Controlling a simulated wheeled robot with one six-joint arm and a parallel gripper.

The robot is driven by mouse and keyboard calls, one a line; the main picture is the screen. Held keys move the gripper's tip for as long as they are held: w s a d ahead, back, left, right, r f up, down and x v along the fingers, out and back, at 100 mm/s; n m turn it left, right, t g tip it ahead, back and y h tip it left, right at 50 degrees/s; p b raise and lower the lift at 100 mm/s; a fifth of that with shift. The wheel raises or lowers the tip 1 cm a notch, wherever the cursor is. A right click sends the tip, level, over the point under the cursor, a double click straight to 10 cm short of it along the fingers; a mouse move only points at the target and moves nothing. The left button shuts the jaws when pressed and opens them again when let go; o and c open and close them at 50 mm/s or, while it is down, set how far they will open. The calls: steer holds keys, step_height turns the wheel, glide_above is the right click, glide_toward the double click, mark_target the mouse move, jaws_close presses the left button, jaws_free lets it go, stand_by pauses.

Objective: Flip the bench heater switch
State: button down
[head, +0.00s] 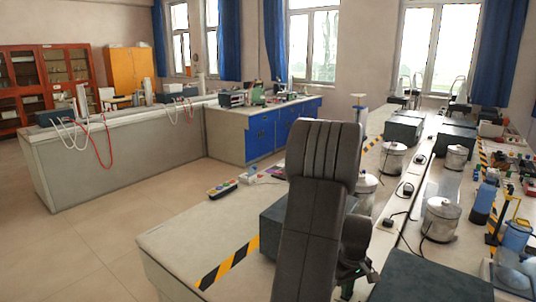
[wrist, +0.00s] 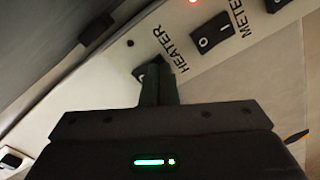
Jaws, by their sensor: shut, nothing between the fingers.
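In the wrist view, the heater switch (wrist: 141,71) is a small black rocker on a pale panel, beside the printed word HEATER. My gripper (wrist: 158,72) is shut and empty, with its fingertips over the switch and hiding much of it. I cannot tell whether the fingertips touch the switch, or which way its rocker is tilted. In the head view, my arm stands in front of the bench (head: 185,235), and the switch does not show there.
A black meter switch (wrist: 212,33) sits to the upper right on the same panel, near a lit red lamp (wrist: 193,2). In the head view, a dark box (head: 283,222) and several metal pots (head: 441,218) stand on the bench. Black-and-yellow tape (head: 222,268) marks its near left part.

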steer(key=shift+f, duration=0.2)
steer(key=shift+r, duration=0.1)
steer(key=shift+r+p, duration=2.35)
steer(key=shift+r, duration=1.1)
steer(key=shift+f, duration=0.15)
